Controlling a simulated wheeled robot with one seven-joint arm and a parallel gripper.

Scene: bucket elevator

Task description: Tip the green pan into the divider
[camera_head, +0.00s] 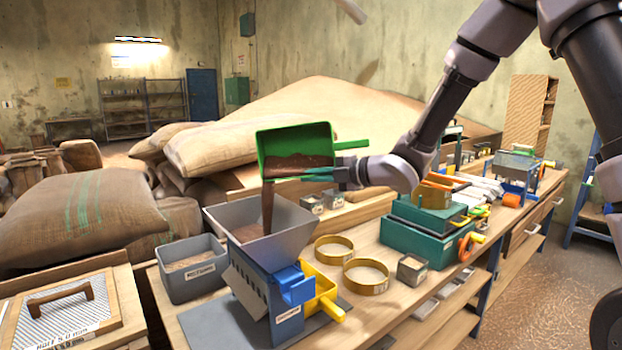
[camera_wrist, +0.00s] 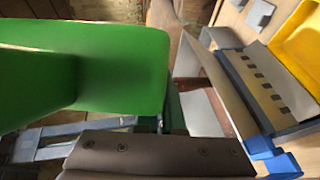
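The green pan (camera_head: 297,139) is held tilted above the divider, its open side facing the camera. Brown grain lies in its lower part and pours in a stream (camera_head: 267,207) into the hopper. The divider (camera_head: 272,262) is a blue and grey box with a grey hopper on top, and some grain shows inside the hopper. My gripper (camera_head: 338,174) is at the pan's right side, shut on its handle; the fingertips are partly hidden. In the wrist view the pan's green underside (camera_wrist: 110,65) fills the left, with the divider (camera_wrist: 262,95) at the right.
A yellow pan (camera_head: 322,290) sits at the divider's right side, and a grey bin (camera_head: 191,268) stands at its left. Two brass rings (camera_head: 366,275) and a small box (camera_head: 411,269) lie to the right. Teal cases (camera_head: 425,227) stand further right. Sacks (camera_head: 80,222) are behind on the left.

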